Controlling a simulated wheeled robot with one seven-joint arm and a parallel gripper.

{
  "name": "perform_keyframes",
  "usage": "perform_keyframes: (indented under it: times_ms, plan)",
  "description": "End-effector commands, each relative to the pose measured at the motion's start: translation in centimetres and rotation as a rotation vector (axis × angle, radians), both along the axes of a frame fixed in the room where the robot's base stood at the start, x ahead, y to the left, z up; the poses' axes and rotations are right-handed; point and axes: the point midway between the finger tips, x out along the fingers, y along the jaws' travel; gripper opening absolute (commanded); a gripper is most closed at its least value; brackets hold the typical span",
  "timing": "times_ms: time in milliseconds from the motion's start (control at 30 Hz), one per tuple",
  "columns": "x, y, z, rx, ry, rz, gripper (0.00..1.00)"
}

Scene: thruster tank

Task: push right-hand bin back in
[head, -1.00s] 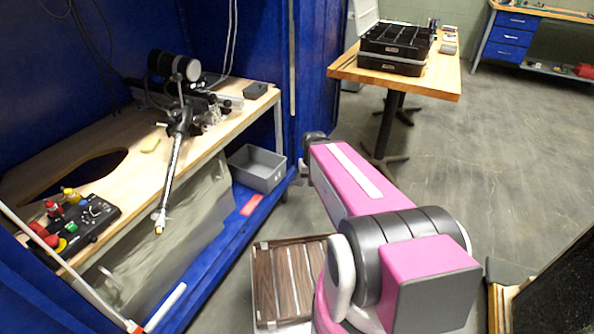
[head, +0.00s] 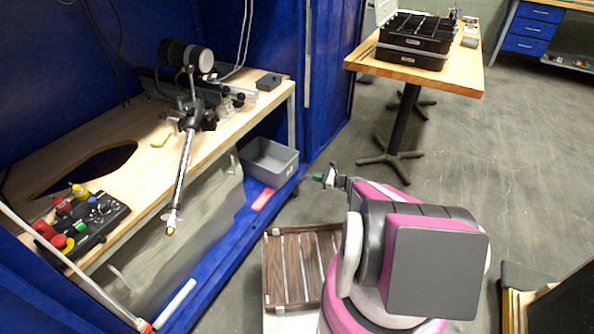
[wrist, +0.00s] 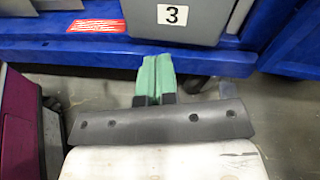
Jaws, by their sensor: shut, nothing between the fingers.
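The right-hand bin is a grey open-topped box (head: 270,162) under the right end of the wooden workbench in the head view. It sits on the blue lower ledge, and its near end sticks out past the bench leg. In the wrist view its grey front (wrist: 180,20) carries a white label with a black 3. My gripper (head: 318,177) is to the right of the bin in the head view. Its green fingers (wrist: 156,75) are shut and empty, pointing at the bin front, with blue ledge showing beyond them. Whether the tips touch the bin I cannot tell.
A red label (head: 262,199) lies on the blue ledge (head: 237,220) left of the bin. The wooden workbench (head: 120,150) stands above. A wooden slatted platform (head: 300,268) is on the floor in front. Open grey floor (head: 480,160) lies to the right.

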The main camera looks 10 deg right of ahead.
Motion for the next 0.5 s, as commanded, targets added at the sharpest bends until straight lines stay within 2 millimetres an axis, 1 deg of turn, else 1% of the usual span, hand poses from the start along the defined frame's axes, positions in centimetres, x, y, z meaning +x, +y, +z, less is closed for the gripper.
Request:
perform_keyframes:
  times_ms: [33, 100, 233, 367, 500]
  plan:
    - [1.0, -1.0, -1.4, 0.055, 0.023, -0.043, 0.00]
    - [1.5, -1.9, -2.3, 0.118, 0.047, -0.092, 0.00]
    - [2.0, -2.7, -2.9, 0.181, 0.069, -0.137, 0.00]
    - [2.5, -2.0, -3.0, 0.194, 0.074, -0.146, 0.00]
    - [3.7, -0.3, -3.0, 0.191, 0.072, -0.143, 0.00]
